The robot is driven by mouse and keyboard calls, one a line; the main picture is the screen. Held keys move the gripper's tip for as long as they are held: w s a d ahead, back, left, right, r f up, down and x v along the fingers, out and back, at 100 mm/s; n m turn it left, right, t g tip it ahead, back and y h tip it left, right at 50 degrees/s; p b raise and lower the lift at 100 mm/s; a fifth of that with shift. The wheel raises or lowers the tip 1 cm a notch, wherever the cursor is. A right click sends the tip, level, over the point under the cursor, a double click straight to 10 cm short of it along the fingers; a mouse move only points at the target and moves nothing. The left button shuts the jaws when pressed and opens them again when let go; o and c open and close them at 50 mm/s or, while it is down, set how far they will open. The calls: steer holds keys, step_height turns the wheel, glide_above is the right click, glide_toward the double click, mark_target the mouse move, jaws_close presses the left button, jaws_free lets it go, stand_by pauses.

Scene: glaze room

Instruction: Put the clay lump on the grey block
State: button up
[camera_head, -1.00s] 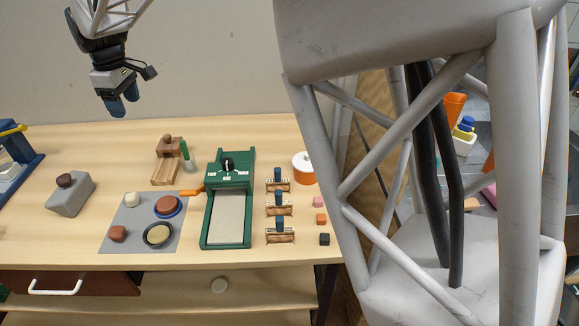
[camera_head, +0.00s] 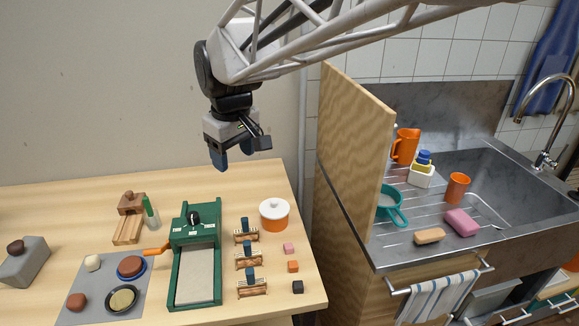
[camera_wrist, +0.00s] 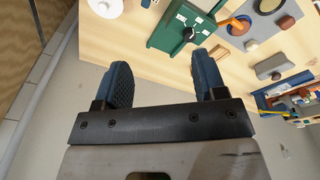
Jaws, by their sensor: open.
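The grey block (camera_head: 24,262) stands at the left end of the table, with a dark brown lump (camera_head: 16,247) resting on top. This lump looks like clay. The block (camera_wrist: 268,66) also shows at the right of the wrist view with the lump on it. A reddish-brown lump (camera_head: 77,302) and a whitish lump (camera_head: 93,263) lie on the grey mat (camera_head: 74,317); I cannot tell for sure which lump the task names. My gripper (camera_head: 232,159) is open and empty, high above the back of the table, well right of the block.
A green press (camera_head: 193,238) stands right of the mat. Several small wooden stands and an orange-white pot (camera_head: 274,215) are near the table's right end. A wooden partition (camera_head: 357,130) separates the sink (camera_head: 500,190). The air around my gripper is clear.

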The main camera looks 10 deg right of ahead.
steer(key=s+d+f+m, duration=0.4)
steer(key=s+d, duration=0.5)
steer(key=s, duration=0.1)
steer(key=s+d+f+m, duration=0.4)
steer(key=s+d, duration=0.5)
steer(key=s, duration=0.2)
steer(key=shift+s+d+t+h, duration=0.15)
steer(key=shift+s+t+h, duration=0.15)
steer(key=shift+t, duration=0.1)
steer(key=shift+f, duration=0.1)
